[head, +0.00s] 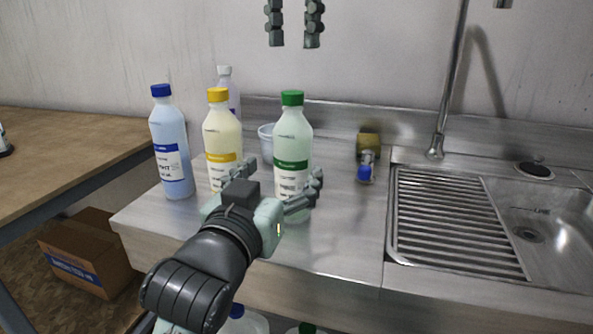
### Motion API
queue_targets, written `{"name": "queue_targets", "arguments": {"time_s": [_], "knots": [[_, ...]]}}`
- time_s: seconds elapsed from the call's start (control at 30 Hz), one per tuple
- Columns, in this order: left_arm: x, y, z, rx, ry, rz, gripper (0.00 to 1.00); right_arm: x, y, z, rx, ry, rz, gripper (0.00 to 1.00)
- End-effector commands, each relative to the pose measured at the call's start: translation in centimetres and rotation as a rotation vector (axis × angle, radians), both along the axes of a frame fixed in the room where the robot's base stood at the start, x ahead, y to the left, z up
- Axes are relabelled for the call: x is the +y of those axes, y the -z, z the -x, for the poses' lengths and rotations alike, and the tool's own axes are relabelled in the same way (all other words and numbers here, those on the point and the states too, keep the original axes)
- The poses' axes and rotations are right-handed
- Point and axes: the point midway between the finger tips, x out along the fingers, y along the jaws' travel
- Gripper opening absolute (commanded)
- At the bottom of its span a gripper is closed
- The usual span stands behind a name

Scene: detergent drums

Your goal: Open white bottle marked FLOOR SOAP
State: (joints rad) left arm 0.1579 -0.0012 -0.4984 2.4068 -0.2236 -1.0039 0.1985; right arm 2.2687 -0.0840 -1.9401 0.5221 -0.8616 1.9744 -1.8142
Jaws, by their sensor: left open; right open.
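Several bottles stand on the steel counter (345,215); I cannot read FLOOR SOAP on any label. A whitish bottle with a green cap (292,99) and green-banded label (291,165) stands upright and closed. Left of it are a cream bottle with a yellow cap (222,132) and a pale blue bottle with a blue cap (168,131). A pale bottle with a white cap (225,71) is partly hidden behind. My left gripper (280,176) is open, its fingers either side of the green-capped bottle's lower body; contact is unclear. My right gripper (294,42) is open and empty, above that bottle in the picture.
A small tub (266,142) sits behind the bottles. A sponge (369,142) and a small blue-ended item (364,172) lie right of them. The sink (545,205), drainer (455,215) and tap (436,145) are at right. Capped containers show below the counter's front edge.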

Motion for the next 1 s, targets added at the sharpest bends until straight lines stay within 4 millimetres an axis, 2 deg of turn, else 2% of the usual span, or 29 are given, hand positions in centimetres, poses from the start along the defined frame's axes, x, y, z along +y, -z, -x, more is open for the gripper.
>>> {"name": "queue_targets", "arguments": {"time_s": [0.2,0.4,0.77,1.0], "knots": [[-1.1,-0.1,-3.4,-0.003,0.000,-0.001,0.80,0.1,0.1,0.0,0.002,0.000,-0.003,0.46],[-1.7,-0.1,-5.6,-0.002,0.000,0.000,0.80,0.1,0.1,0.0,0.002,0.000,-0.003,0.46],[-1.9,-0.1,-6.2,-0.003,0.000,0.001,0.80,0.1,0.1,0.0,0.003,0.000,-0.005,0.46],[-1.9,-0.1,-6.1,-0.003,0.000,0.000,0.53,0.1,0.1,0.0,0.003,0.000,-0.005,0.46]]}}
